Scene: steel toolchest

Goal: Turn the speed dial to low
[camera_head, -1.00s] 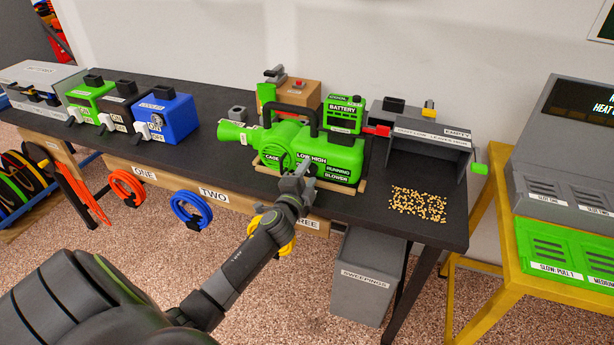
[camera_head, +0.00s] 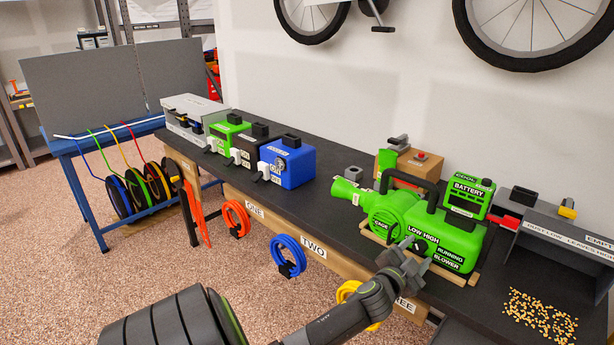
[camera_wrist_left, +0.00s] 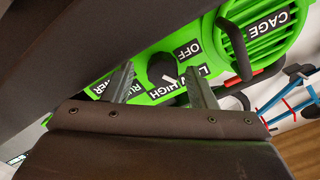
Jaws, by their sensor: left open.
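The green blower (camera_head: 450,238) stands on the bench, labelled LOW, HIGH and RUNNING. In the left wrist view its speed dial (camera_wrist_left: 161,67) is a round black knob with a white pointer mark, near the labels OFF, LOW and HIGH. The pointer lies by the LOW and HIGH labels; I cannot tell its exact setting. My left gripper (camera_head: 411,254) is at the blower's front face. In the wrist view the open fingers of the left gripper (camera_wrist_left: 160,71) lie on either side of the dial; contact is unclear. In the head view the gripper hides the dial. My right gripper is not in view.
The blower's round CAGE grille (camera_wrist_left: 265,30) and a black handle lie close to the fingers. Green, black and blue boxes (camera_head: 288,163) stand left on the bench. Loose pellets (camera_head: 540,317) lie at the right. The bench (camera_head: 340,215) is clear left of the blower.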

